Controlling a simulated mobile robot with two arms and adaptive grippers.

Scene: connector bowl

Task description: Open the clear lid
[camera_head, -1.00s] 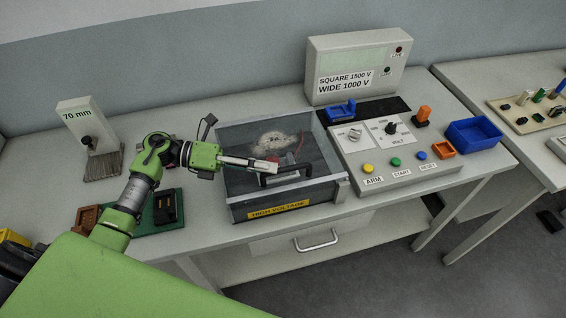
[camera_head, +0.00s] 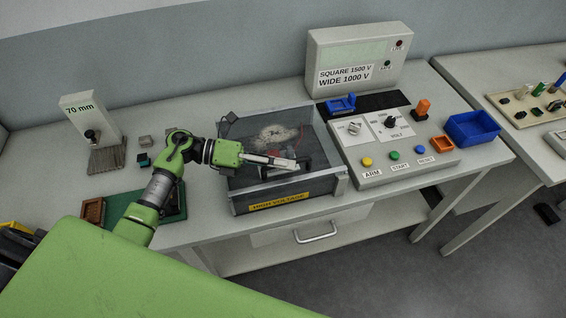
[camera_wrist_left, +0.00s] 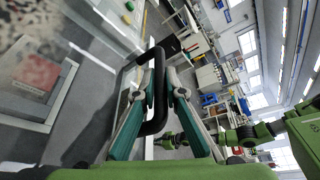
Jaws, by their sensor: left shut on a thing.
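The clear lid (camera_head: 250,133) lies over a dark grey box (camera_head: 240,208) with a yellow HIGH VOLTAGE label; it looks closed. A pale patch and red wires show through it. My left gripper (camera_head: 292,164) is over the lid's front part. In the left wrist view its two fingers (camera_wrist_left: 154,88) are shut on the lid's black handle (camera_wrist_left: 159,62), one on each side of the bar. The gripper partly hides the handle in the head view. A green arm, probably my right one, shows small in the wrist view; its gripper is too unclear to read.
A control panel (camera_head: 360,182) with coloured buttons stands right of the box, a voltage display (camera_head: 350,95) behind it. A blue bin (camera_head: 472,128) is at the right. A 70 mm block (camera_head: 82,110) and green tray (camera_head: 120,208) stand left.

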